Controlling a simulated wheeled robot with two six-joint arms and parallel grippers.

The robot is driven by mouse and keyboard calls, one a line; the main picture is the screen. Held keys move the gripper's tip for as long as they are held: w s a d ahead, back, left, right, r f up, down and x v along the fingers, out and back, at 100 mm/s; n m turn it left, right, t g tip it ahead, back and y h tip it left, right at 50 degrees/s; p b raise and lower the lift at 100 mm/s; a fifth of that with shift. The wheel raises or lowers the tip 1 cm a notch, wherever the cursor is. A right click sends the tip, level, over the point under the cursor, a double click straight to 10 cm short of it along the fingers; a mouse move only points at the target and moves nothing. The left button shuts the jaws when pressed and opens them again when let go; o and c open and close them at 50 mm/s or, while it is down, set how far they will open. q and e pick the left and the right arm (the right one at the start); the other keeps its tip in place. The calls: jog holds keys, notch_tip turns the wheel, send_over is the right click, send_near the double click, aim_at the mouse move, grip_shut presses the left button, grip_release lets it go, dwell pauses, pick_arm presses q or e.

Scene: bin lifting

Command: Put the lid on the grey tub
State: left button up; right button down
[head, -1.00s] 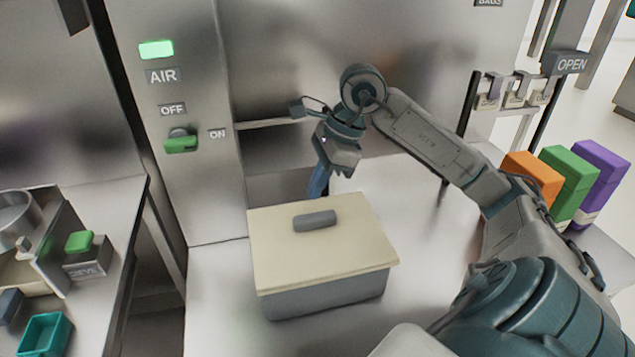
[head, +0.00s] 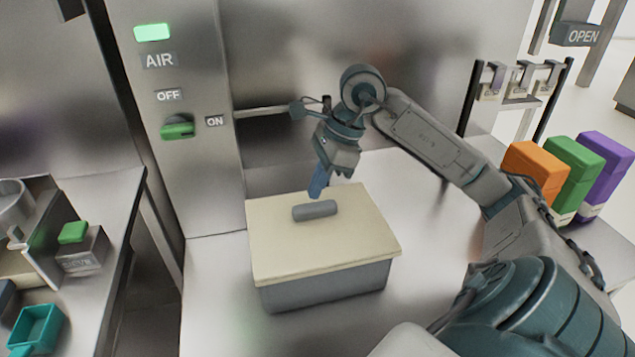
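The cream lid (head: 280,243) lies flat on the grey tub (head: 325,287) and covers its top, so the inside is hidden. The lid has a grey bar handle (head: 314,210) near its middle. My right gripper (head: 317,192) points down just behind the handle in the picture, its blue finger close to the handle with no clear contact. The fingers overlap from this angle, so I cannot see whether there is a gap between them. It holds nothing that I can see. My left gripper is out of view.
The tub stands on a steel counter (head: 215,310) with free room to its right. A steel panel with an AIR switch (head: 178,128) rises behind left. Orange (head: 533,172), green (head: 573,178) and purple (head: 605,175) boxes stand at right. A teal container (head: 35,328) sits at lower left.

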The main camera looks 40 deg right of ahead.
jog(key=shift+f+b, duration=0.85)
jog(key=shift+f, duration=0.2)
jog(key=shift+r, duration=0.15)
notch_tip(320, 180, up, 7)
jog(key=p, duration=0.5)
jog(key=shift+p, duration=0.35)
dwell(0.5)
